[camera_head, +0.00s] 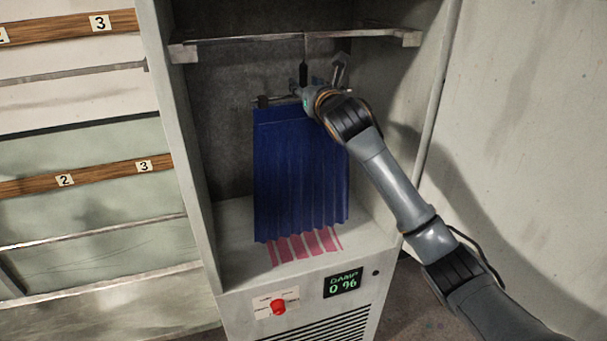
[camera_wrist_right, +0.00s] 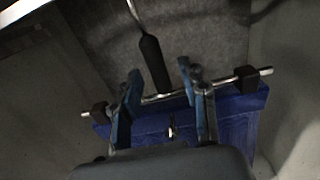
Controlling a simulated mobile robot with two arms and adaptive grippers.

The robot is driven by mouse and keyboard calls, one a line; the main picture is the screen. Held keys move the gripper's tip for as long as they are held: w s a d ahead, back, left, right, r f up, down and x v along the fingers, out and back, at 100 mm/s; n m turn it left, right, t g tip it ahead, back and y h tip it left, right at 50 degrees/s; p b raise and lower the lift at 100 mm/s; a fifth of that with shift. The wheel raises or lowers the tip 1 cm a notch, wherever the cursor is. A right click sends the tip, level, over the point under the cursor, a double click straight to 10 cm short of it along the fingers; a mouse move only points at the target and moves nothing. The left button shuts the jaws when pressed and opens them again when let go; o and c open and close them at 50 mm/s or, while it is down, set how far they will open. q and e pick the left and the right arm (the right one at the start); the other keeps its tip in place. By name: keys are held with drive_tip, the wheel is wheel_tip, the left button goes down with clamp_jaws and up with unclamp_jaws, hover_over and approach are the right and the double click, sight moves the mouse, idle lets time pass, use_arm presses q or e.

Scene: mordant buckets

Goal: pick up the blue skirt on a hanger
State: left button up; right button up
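The blue pleated skirt (camera_head: 285,180) hangs upright inside the open cabinet, and its upper part shows in the right wrist view (camera_wrist_right: 235,112). Its hanger (camera_head: 303,74) has a thin metal bar with dark clips and a black neck (camera_wrist_right: 153,62), hung from the shelf or rail above. My right gripper (camera_head: 318,88) is at the hanger, just above the skirt's waistband. In the right wrist view its two fingers (camera_wrist_right: 160,75) are spread, one on each side of the neck, with gaps visible. My right wrist hides the skirt's upper right corner. My left gripper is out of view.
The cabinet has side walls close around the skirt and a rail (camera_head: 220,42) across the top. Pink stripes (camera_head: 300,250) mark its floor. Its front has a red knob (camera_head: 278,306) and a display (camera_head: 343,283) reading DAMP 0 96. Numbered wooden rails (camera_head: 40,186) stand left.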

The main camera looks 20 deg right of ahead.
clamp_jaws()
drive_tip(key=shift+r, duration=0.15)
